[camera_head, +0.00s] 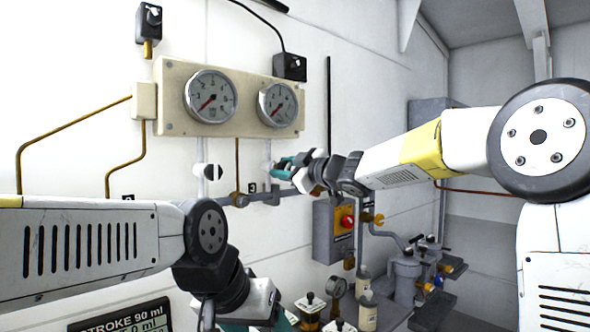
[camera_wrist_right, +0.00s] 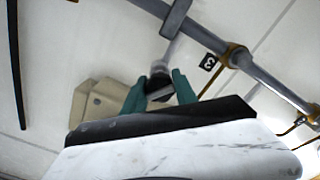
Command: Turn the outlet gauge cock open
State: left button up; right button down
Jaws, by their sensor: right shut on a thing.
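The right gauge (camera_head: 278,105) and the left gauge (camera_head: 210,96) sit on a cream board on the wall. A cock with a dark handle (camera_wrist_right: 160,84) is on the pipe below the right gauge; no lettering shows that it is the outlet one. My right gripper (camera_head: 283,168) is shut on this handle, its teal fingers (camera_wrist_right: 159,90) on either side of it in the wrist view. It hides most of the handle in the head view. My left gripper (camera_head: 252,327) is low, away from the wall, its fingertips cut off by the bottom edge.
A second black-and-white cock (camera_head: 208,171) is under the left gauge. A horizontal grey pipe (camera_head: 272,195) runs below both. A grey switch box (camera_head: 331,232) with a red knob is to the right. A stroke display (camera_head: 122,322) and several fittings stand low in front.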

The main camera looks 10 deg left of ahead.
jog(key=n, duration=0.3)
jog(key=shift+n, duration=2.2)
jog(key=c, duration=1)
grip_release()
jog(key=shift+o, duration=0.2)
jog(key=v, duration=0.8)
